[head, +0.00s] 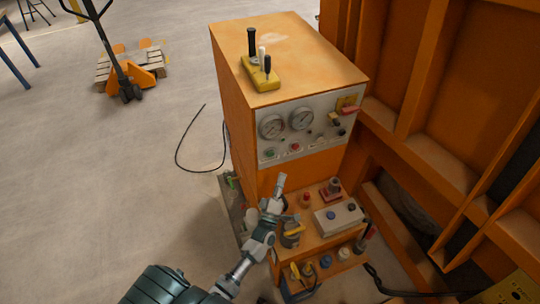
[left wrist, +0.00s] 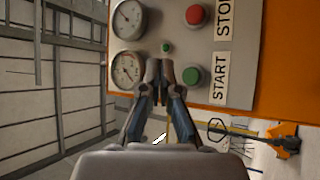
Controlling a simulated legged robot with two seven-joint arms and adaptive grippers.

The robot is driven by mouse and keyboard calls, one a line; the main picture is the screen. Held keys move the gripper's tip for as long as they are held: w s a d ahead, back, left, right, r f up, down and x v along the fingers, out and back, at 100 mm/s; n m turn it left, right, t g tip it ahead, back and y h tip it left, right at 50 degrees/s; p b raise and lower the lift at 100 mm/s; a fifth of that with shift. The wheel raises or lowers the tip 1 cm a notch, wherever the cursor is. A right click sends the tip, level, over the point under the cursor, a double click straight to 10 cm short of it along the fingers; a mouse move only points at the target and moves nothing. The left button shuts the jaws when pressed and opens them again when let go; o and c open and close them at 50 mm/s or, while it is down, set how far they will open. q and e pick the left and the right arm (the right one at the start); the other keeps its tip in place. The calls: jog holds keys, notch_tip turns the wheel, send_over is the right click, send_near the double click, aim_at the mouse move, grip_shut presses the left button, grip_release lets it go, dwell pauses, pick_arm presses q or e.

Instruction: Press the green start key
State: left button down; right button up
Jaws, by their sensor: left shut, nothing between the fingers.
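The green start key (left wrist: 192,76) is a round button on the grey control panel (left wrist: 225,48), beside the label START (left wrist: 219,76). It also shows small at the panel's lower left in the head view (head: 269,152). The red button (left wrist: 194,14) sits beside the label STOP. My left gripper (head: 281,178) is shut and empty, in front of the orange cabinet, below the panel in the head view. In the left wrist view its closed fingertips (left wrist: 167,63) appear just left of the green key. I cannot tell their distance from the panel. My right gripper is not in view.
Two gauges (head: 287,122) are on the panel. A lower shelf (head: 316,242) carries knobs and a grey button box (head: 338,217). A yellow lever block (head: 260,74) stands on the cabinet top. Orange steel framing (head: 405,60) rises at right.

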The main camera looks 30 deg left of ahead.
aim_at(270, 153)
pick_arm(q)
jog(key=w+a+b, duration=0.2)
jog(key=w+a, duration=0.3)
jog(key=shift+w+a, duration=0.15)
jog(key=shift+a, duration=0.2)
jog(key=shift+d, duration=0.1)
jog(key=shift+d, duration=0.15)
jog(key=shift+a, duration=0.3)
jog(key=shift+d, duration=0.2)
dwell(0.5)
jog(key=shift+w+a+b, duration=0.25)
jog(key=shift+a+b, duration=0.1)
jog(key=shift+a, duration=0.1)
